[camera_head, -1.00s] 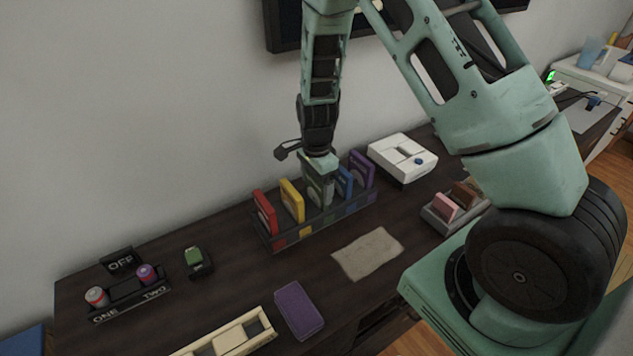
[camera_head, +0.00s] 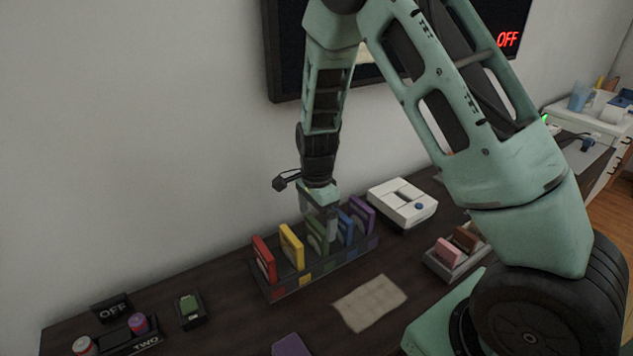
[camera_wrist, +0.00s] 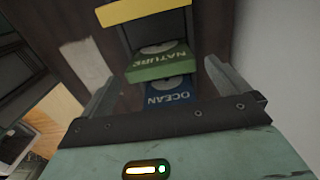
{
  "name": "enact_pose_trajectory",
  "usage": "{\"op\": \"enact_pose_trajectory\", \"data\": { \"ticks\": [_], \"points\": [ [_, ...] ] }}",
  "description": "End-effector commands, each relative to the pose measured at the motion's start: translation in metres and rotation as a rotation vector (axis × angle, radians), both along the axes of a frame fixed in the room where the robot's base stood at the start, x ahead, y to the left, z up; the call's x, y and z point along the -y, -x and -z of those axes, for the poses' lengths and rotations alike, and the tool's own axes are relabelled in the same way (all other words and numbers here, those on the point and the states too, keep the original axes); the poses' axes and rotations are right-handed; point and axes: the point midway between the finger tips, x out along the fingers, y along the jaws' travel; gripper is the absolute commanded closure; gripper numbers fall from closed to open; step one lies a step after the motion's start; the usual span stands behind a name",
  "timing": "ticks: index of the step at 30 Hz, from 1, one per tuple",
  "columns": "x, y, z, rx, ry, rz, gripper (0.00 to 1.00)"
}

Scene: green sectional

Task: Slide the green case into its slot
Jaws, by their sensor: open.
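The green case (camera_head: 315,236) stands upright in the dark rack (camera_head: 277,293), between the yellow case (camera_head: 291,246) and the blue case (camera_head: 345,228). In the wrist view its top edge (camera_wrist: 160,68) reads NATURE, with the blue OCEAN case (camera_wrist: 172,98) beside it. My gripper (camera_head: 326,226) points down over the green case and is open. In the wrist view its two fingers spread to either side of the cases, and nothing is gripped (camera_wrist: 165,85). How deep the green case sits is partly hidden by my fingers.
The red case (camera_head: 263,259) and purple case (camera_head: 361,215) stand at the rack's ends. A white box (camera_head: 402,203) is behind right, a beige cloth (camera_head: 369,302) in front. A small tray with pink and brown blocks (camera_head: 447,249) lies right.

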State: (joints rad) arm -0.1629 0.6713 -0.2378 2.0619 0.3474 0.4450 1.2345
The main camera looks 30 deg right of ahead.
Motion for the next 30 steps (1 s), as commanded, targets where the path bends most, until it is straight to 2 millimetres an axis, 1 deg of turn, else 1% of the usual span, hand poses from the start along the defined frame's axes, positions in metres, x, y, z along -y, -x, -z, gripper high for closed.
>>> {"op": "enact_pose_trajectory", "data": {
  "ticks": [1,9,12,15,18,21,30],
  "points": [
    [-0.001,-0.001,-0.014,0.006,0.000,-0.002,0.00],
    [-0.001,-0.001,-0.077,0.006,-0.001,-0.002,0.00],
    [-0.001,-0.001,-0.096,0.005,-0.001,-0.002,0.00],
    [0.000,0.000,-0.110,0.003,-0.001,-0.001,0.00],
    [0.000,0.000,-0.119,0.002,-0.001,0.000,0.00],
    [0.000,0.000,-0.124,0.001,-0.001,0.000,0.00],
    [0.000,0.000,-0.124,0.000,0.000,0.000,0.00]
  ]
}}
